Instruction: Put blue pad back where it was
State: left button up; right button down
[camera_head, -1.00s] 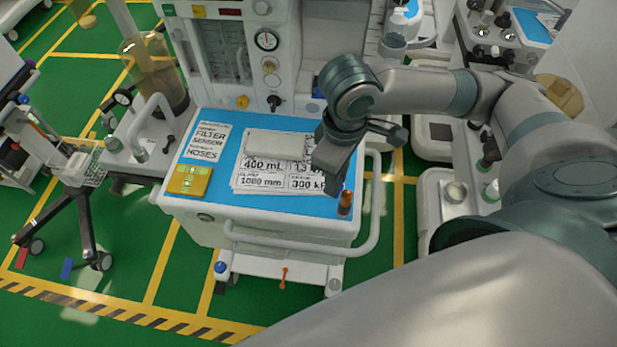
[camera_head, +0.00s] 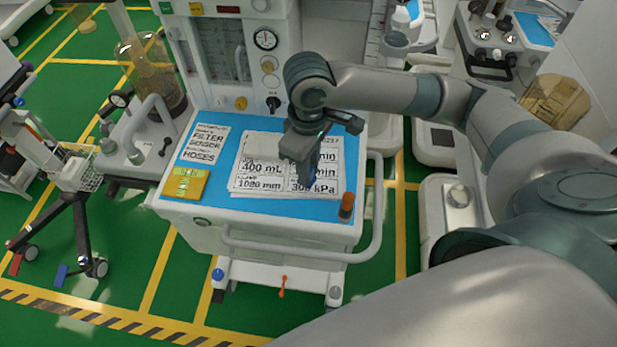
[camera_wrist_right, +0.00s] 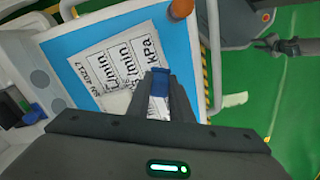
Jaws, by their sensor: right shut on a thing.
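My right gripper (camera_head: 307,160) is over the right part of the white printed sheet on the cart's blue top (camera_head: 222,204). In the right wrist view, my right gripper (camera_wrist_right: 160,95) is shut on a small blue pad (camera_wrist_right: 160,80) between its fingertips. The pad is mostly hidden by the fingers, and I cannot tell whether it touches the sheet. The printed sheet (camera_head: 262,182) lies flat and also shows in the wrist view (camera_wrist_right: 88,60). My left gripper is not in view.
A yellow pad (camera_head: 185,183) lies at the cart top's left front. An orange-brown cylinder (camera_head: 347,205) stands at its right front corner. The cart's handle rail (camera_head: 300,255) runs along the front. Bare blue surface shows near the front edge.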

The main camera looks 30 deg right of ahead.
jog(key=shift+f+p, duration=0.35)
jog(key=shift+f, duration=1.65)
jog(key=c, duration=1.6)
grip_release()
jog(key=shift+f, duration=0.1)
notch_tip(320, 180, up, 12)
jog(key=shift+r+b, duration=0.15)
jog(key=shift+b, duration=0.45)
